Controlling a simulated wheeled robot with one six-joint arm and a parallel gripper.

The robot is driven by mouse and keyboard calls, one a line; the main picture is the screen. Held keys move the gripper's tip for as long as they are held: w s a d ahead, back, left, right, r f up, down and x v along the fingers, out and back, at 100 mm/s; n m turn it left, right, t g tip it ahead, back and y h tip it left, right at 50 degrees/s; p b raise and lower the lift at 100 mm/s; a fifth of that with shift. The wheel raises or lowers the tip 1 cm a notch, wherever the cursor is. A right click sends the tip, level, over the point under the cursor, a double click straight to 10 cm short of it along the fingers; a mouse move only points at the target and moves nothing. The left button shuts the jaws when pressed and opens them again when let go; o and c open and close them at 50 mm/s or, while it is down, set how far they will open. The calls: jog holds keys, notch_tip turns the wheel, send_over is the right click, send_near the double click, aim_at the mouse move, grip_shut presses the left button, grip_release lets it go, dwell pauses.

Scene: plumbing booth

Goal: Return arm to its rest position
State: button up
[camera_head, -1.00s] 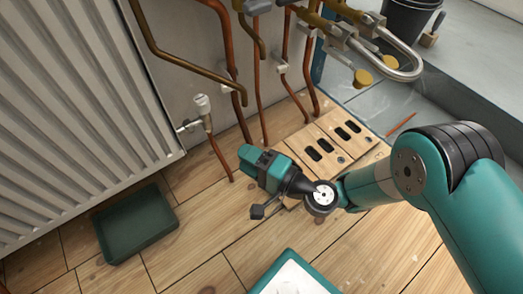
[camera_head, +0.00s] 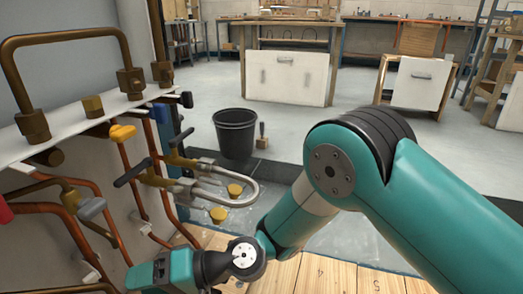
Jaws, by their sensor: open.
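My arm comes in from the right side, bends at the large teal elbow and runs down to the lower left of the head view. My gripper (camera_head: 150,274) is at the bottom edge, left of centre, in front of the copper pipes. Its teal body is seen from above and partly cut off by the frame. The fingers are not clearly visible, and nothing is seen held in it.
Copper pipes (camera_head: 150,158) and valves stand at the left, close to my gripper. A black bucket (camera_head: 236,135) stands on the floor beyond. Wooden boards (camera_head: 330,275) lie below. White cabinets and benches are far back.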

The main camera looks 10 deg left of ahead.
jog(key=w+d+r+n+t+h+p, duration=0.1)
jog(key=w+d+r+h+p, duration=0.3)
jog(key=d+r, duration=0.7)
jog(key=d+r+n+t+h+p, duration=0.2)
jog(key=d+r+p, duration=0.45)
jog(key=r, duration=0.75)
jog(key=s+d+r+m+t+h+p, duration=0.1)
jog(key=s+d+r+h+p, duration=0.2)
jog(key=d, duration=0.4)
jog(key=s+d+r+m+p, duration=0.1)
jog(key=s+d+r+p, duration=0.15)
jog(key=d+r, duration=0.35)
jog(key=s+d+r+m+t+h+p, duration=0.1)
jog(key=s+d+r+h+p, duration=0.2)
jog(key=d, duration=0.5)
notch_tip(320, 180, up, 36)
jog(key=p, duration=3.6)
jog(key=shift+f+y, duration=0.15)
jog(key=shift+y, duration=0.25)
jog(key=shift+s+a+n, duration=0.1)
jog(key=shift+n, duration=0.2)
jog(key=shift+c, duration=0.4)
